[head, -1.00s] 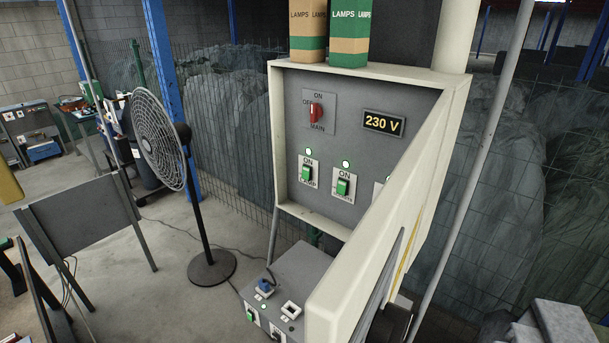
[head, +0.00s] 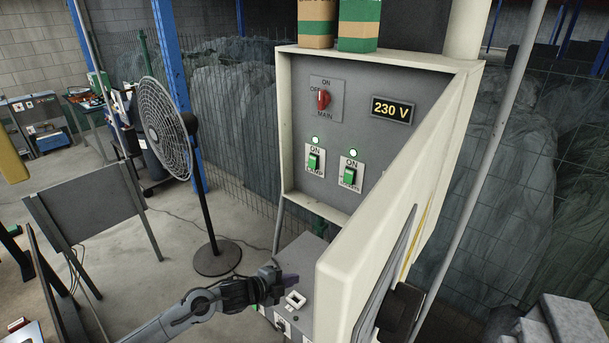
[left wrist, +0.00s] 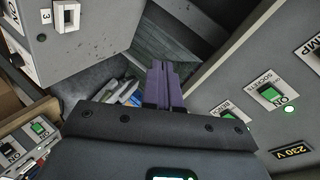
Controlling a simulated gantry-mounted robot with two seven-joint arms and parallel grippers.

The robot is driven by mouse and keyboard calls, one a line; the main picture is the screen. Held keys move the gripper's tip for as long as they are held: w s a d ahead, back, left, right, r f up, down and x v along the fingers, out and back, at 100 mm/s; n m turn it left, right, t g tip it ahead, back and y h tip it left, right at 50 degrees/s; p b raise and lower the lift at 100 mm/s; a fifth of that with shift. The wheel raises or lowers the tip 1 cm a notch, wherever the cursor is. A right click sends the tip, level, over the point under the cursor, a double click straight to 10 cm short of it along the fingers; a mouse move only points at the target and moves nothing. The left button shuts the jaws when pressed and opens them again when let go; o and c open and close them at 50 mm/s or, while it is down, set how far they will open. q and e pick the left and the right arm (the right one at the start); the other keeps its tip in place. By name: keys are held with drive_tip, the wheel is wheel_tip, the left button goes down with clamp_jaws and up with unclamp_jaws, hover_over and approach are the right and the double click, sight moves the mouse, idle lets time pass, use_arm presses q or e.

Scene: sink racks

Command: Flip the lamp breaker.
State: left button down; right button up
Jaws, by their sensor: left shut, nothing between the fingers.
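The lamp breaker (head: 314,161) is a green rocker on a white plate on the grey panel (head: 345,75), in the lower left of the open cabinet. A green light glows above it, and ON is printed on its plate. In the left wrist view only part of the lamp label (left wrist: 313,50) shows at the right edge. My left gripper (head: 290,279) is shut and empty, below the panel and in front of the lower grey box. Its purple fingers (left wrist: 162,84) are together in the left wrist view, apart from the breakers. My right gripper is not in view.
The sockets breaker (head: 349,176) sits right of the lamp breaker, below the red main switch (head: 322,100) and 230 V display (head: 392,109). The open cabinet door (head: 345,265) juts forward at right. A fan (head: 167,128) and grey board (head: 85,214) stand left.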

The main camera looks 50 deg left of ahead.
use_arm(q)
drive_tip(key=w+a+r+t, duration=0.1)
drive_tip(key=a+r, duration=0.3)
drive_tip(key=r, duration=0.4)
drive_tip(key=w+a+r+m+t+y+b, duration=0.1)
drive_tip(key=w+a+r, duration=0.2)
drive_tip(key=a+r, duration=0.2)
drive_tip(key=w+a+r+m+t+y, duration=0.1)
drive_tip(key=w+a+r, duration=0.2)
drive_tip(key=r, duration=0.8)
drive_tip(key=shift+a+r, duration=0.3)
drive_tip(key=shift+a, duration=0.9)
drive_tip(key=shift+w, duration=0.15)
drive_tip(key=p, duration=0.3)
approach(311, 164)
drive_tip(key=w, duration=0.3)
drive_tip(key=w+f, duration=0.1)
drive_tip(key=shift+w+a, duration=0.25)
drive_tip(key=shift+w, duration=0.15)
drive_tip(key=shift+w+a+f+p, duration=0.1)
drive_tip(key=shift+w+p, duration=0.05)
drive_tip(key=shift+w, duration=0.3)
drive_tip(key=shift+w+f+p, duration=0.15)
drive_tip(key=shift+w, duration=0.3)
